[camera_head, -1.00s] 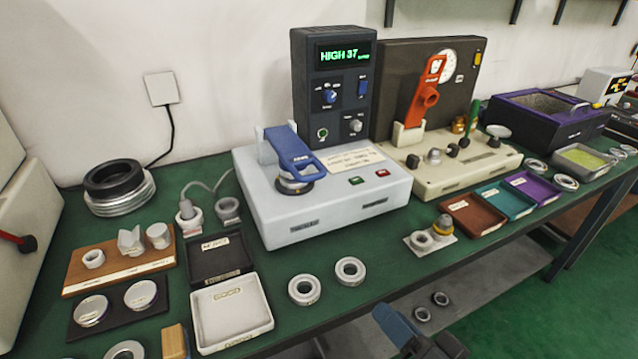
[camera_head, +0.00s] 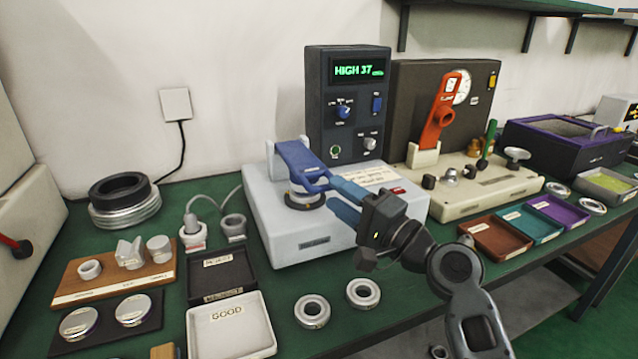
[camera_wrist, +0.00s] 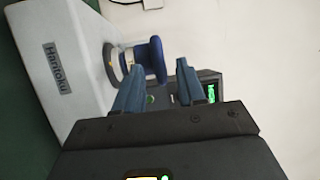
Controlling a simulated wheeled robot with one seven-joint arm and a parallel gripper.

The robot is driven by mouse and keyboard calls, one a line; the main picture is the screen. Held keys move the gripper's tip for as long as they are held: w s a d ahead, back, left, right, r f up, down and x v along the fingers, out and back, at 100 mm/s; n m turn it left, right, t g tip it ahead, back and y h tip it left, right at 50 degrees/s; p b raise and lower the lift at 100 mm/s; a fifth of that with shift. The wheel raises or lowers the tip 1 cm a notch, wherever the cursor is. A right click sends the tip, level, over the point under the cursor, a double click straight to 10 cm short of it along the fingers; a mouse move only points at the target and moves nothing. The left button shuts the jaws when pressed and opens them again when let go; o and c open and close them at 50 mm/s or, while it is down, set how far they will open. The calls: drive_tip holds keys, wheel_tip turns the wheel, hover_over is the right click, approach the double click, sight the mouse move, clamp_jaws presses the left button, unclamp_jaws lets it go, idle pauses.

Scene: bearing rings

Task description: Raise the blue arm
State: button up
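The blue arm (camera_head: 303,164) sits lowered on the white machine (camera_head: 282,235), over a ring-shaped part on a dark round base (camera_head: 306,201). It also shows in the wrist view (camera_wrist: 156,60), near my fingertips. My gripper (camera_head: 336,195) is at the front right end of the blue arm, with its two blue fingers spread apart. In the wrist view my gripper (camera_wrist: 160,66) is open, and the blue arm's rounded end appears between the fingertips. I cannot tell whether either finger touches it.
A dark display unit (camera_head: 347,106) behind the machine reads HIGH 37. A beige fixture with a red arm (camera_head: 440,118) stands to the right. Trays and two loose rings (camera_head: 312,311) lie in front. A cable and plug (camera_head: 194,232) are at the left.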

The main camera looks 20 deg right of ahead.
sight(329, 188)
drive_tip(key=x, duration=0.6)
drive_tip(key=shift+p, duration=0.3)
clamp_jaws()
drive_tip(key=shift+r, duration=0.1)
